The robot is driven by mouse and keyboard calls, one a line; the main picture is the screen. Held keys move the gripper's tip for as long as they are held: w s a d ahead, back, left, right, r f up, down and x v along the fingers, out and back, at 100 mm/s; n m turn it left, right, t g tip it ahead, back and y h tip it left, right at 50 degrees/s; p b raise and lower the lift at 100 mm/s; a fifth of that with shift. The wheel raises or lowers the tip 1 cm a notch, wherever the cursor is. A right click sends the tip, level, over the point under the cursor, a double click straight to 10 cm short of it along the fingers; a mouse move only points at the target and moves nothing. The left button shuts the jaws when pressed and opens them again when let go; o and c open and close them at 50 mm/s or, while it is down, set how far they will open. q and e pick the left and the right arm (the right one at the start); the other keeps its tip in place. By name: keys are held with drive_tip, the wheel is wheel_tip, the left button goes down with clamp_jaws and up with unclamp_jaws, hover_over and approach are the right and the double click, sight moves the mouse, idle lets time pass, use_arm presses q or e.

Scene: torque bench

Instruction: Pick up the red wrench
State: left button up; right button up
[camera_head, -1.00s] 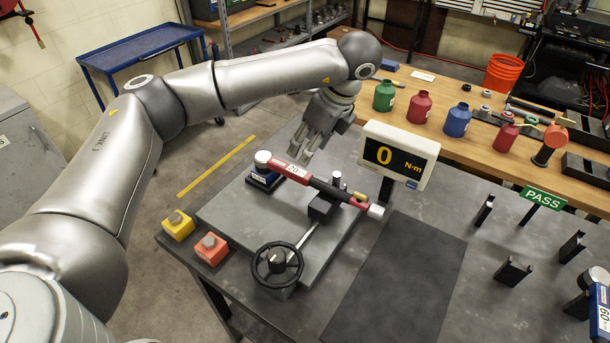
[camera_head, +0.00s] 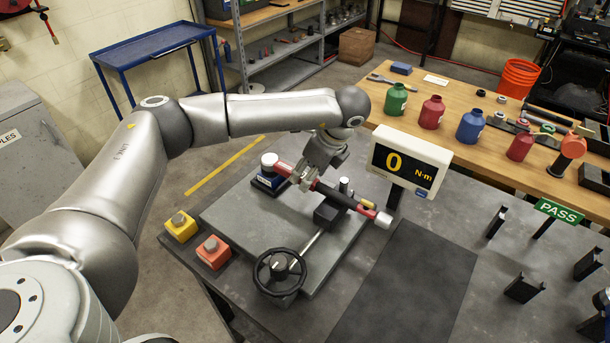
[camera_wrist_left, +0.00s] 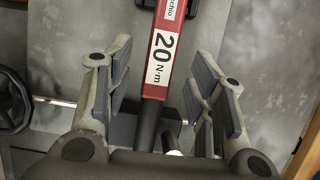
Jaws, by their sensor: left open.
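The red wrench (camera_head: 330,191) lies across the grey test fixture on the bench. Its red end rests at the blue block and its black shaft crosses a dark support. In the left wrist view the wrench (camera_wrist_left: 165,52) carries a white label reading 20 N·m and runs between my open fingers. My left gripper (camera_head: 306,180) is down at the wrench's red part, with fingers on both sides of it. The left wrist view shows the left gripper (camera_wrist_left: 160,95) with a gap between each finger and the wrench. My right gripper is not in view.
A display (camera_head: 408,162) reading 0 N·m stands right of the wrench. A black handwheel (camera_head: 279,272) is in front, and yellow (camera_head: 180,228) and red-orange (camera_head: 213,254) button boxes sit at left. A dark mat (camera_head: 410,285) is bare. Bottles stand on the wooden bench (camera_head: 455,95) behind.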

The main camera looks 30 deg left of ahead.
sight(305, 176)
use_arm(q)
drive_tip(key=shift+p+x, duration=0.45)
drive_tip(key=shift+x, duration=1.25)
drive_tip(key=shift+r, duration=0.15)
clamp_jaws()
